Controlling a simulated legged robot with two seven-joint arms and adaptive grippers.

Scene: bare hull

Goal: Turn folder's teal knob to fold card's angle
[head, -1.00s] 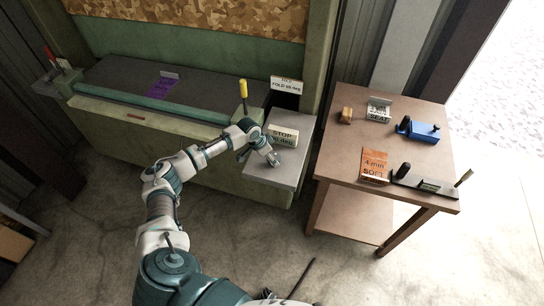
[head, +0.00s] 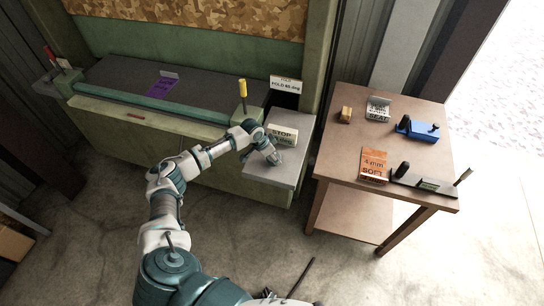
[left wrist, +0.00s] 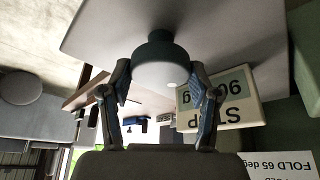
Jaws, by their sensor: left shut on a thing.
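The folder (head: 165,145) is a long green machine with a dark bed and a teal bar. My left gripper (head: 273,158) is at the grey shelf on its right end. In the left wrist view, my left gripper (left wrist: 161,78) is shut on the knob (left wrist: 158,50), which has a dark teal collar and a pale round face, with a finger on each side. The gripper hides the knob in the head view. The STOP sign (head: 282,136) stands just behind; its plate (left wrist: 232,97) reads 90. The fold card (left wrist: 282,164) reads FOLD 65 deg; it also hangs behind the shelf (head: 286,84). My right gripper is not visible.
A brown table (head: 410,155) stands to the right with a blue tool (head: 418,130), a wooden block (head: 346,115), an orange card (head: 374,163) and a SEAT card (head: 378,108). A yellow handle (head: 243,91) rises at the folder's right end. A purple piece (head: 160,86) lies on its bed.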

